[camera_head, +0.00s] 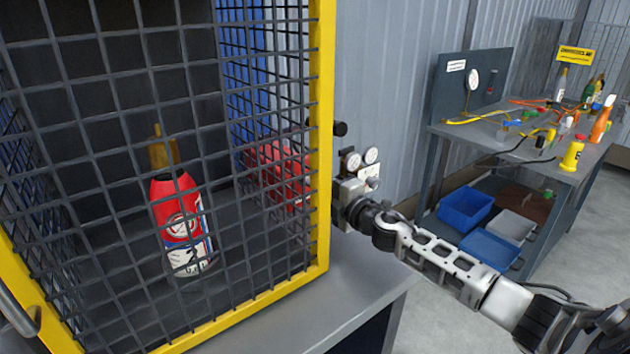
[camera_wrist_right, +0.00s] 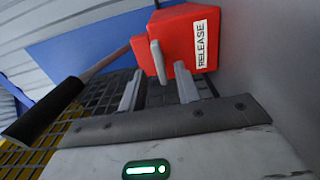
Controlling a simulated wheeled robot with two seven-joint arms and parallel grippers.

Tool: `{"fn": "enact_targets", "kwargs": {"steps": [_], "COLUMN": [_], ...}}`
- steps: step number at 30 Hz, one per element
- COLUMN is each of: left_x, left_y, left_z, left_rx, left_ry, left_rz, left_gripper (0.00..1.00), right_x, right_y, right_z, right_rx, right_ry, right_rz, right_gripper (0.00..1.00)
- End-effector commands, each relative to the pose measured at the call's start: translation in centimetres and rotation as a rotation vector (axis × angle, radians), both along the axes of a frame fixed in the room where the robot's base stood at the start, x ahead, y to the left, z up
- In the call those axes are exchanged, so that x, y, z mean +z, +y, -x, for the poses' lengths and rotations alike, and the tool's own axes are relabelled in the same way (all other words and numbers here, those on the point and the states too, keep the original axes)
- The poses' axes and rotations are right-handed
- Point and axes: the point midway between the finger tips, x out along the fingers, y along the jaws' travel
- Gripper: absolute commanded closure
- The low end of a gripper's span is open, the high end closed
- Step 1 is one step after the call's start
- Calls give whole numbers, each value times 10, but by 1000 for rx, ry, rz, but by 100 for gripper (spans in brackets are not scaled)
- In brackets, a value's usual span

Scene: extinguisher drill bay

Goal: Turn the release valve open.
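A red box (camera_wrist_right: 180,42) labelled RELEASE fills the top of the right wrist view. A flat grey lever (camera_wrist_right: 158,62) stands out from its front; I take it as the release valve's handle. My right gripper (camera_wrist_right: 159,72) is open, its two fingers apart on either side of the lever's lower end. I see no finger touching the lever, and the depth between them is unclear. In the head view my right gripper (camera_head: 347,192) is beside the cage's yellow post, fingertips hidden. A red shape (camera_head: 279,175) shows through the mesh there. My left gripper is not in view.
A yellow-framed mesh cage (camera_head: 320,140) holds a red bottle (camera_head: 181,220). A black-gripped rod (camera_wrist_right: 45,112) juts out left of my right gripper. A cluttered workbench (camera_head: 470,130) stands at right. Floor between is clear.

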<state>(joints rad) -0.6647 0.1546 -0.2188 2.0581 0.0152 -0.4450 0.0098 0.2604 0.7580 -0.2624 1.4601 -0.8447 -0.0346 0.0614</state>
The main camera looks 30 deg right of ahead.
Motion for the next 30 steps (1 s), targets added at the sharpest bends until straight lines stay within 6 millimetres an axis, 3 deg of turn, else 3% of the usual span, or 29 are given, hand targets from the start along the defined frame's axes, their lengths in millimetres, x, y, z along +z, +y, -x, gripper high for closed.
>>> {"fn": "enact_targets", "kwargs": {"steps": [7, 18, 21, 22, 30], "left_x": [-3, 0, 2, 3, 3], "left_y": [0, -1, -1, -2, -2], "left_z": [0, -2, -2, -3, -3], "left_rx": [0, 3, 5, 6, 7], "left_ry": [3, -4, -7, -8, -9], "left_rz": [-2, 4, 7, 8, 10], "left_gripper": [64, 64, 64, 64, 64], "right_x": [0, 0, 0, 0, 0], "right_y": [3, 3, 3, 3, 3], "right_z": [-28, -33, -32, -32, -32], "right_rx": [1, 2, 2, 2, 1], "right_ry": [-1, 1, 1, 1, 0], "right_rz": [-1, 0, 0, 0, 11], "right_gripper": [67, 67, 95, 100, 100]}}
